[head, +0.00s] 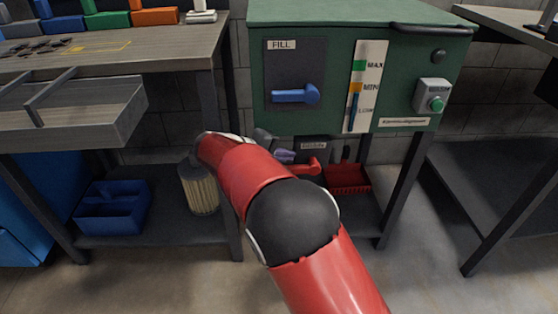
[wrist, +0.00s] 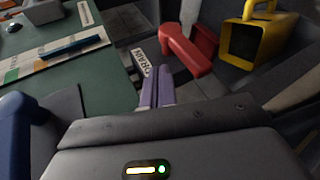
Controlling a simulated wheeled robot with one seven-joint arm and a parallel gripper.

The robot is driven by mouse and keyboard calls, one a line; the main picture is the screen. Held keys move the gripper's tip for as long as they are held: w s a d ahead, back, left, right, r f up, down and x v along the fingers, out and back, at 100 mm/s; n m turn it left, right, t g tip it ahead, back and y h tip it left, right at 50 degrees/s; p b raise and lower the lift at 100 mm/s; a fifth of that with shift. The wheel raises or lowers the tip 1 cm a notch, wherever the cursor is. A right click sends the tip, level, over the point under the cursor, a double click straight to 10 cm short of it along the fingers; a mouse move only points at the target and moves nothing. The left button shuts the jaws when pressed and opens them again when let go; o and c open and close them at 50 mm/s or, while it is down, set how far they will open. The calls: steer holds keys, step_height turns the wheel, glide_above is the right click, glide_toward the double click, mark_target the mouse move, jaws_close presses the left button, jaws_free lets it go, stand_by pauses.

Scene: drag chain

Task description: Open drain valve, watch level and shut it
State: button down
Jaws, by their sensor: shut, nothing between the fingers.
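The drain valve's red handle (head: 304,168) lies roughly sideways under the green cabinet, beside the DRAIN label (head: 313,146). In the wrist view the red handle (wrist: 188,52) is just beyond and right of my fingertips, and the DRAIN label (wrist: 143,65) is left of it. My gripper (head: 284,156) has purple fingers, shut and empty; they also show in the wrist view (wrist: 159,86). I cannot tell whether they touch the handle. The level gauge (head: 365,85) has MAX, MIN and low marks; its blue column appears to top out near MIN.
The FILL valve's blue handle (head: 296,94) is on the cabinet front (head: 415,75). A yellow lamp-like object (wrist: 258,35) stands beyond the handle. A workbench (head: 110,50) is left.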

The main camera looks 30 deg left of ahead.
steer(key=r+v, duration=0.1)
steer(key=v, duration=0.9)
steer(key=shift+r, duration=0.3)
